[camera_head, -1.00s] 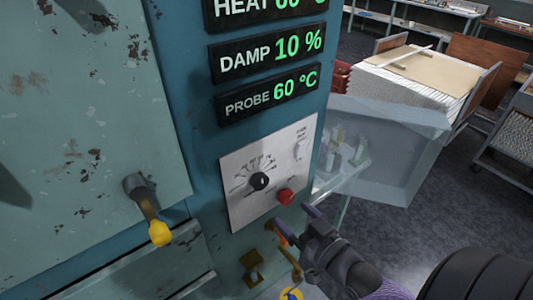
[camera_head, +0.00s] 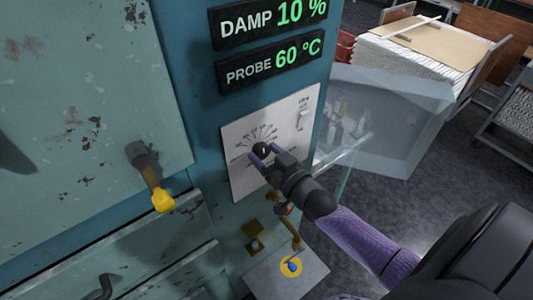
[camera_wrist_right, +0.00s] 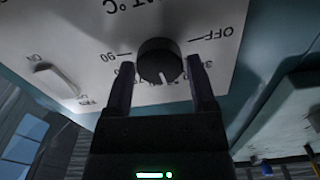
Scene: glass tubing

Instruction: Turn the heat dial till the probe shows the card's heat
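The black heat dial (camera_head: 262,149) sits on a white control plate (camera_head: 237,180) on the blue cabinet. It also shows upside down in the right wrist view (camera_wrist_right: 158,60). My right gripper (camera_head: 263,157) is at the dial. In the wrist view its two fingers (camera_wrist_right: 162,90) are apart, one on each side of the dial, with a gap at each side. The probe display (camera_head: 270,60) reads 60 °C in green. I cannot make out a card with a heat on it. My left gripper is not in view.
The damp display (camera_head: 270,20) reads 10 %. A white switch (camera_head: 302,118) is at the plate's upper right. A yellow-ended handle (camera_head: 158,190) juts out at left. A clear panel (camera_head: 385,130) stands at right. A brass fitting (camera_head: 254,238) is below the plate.

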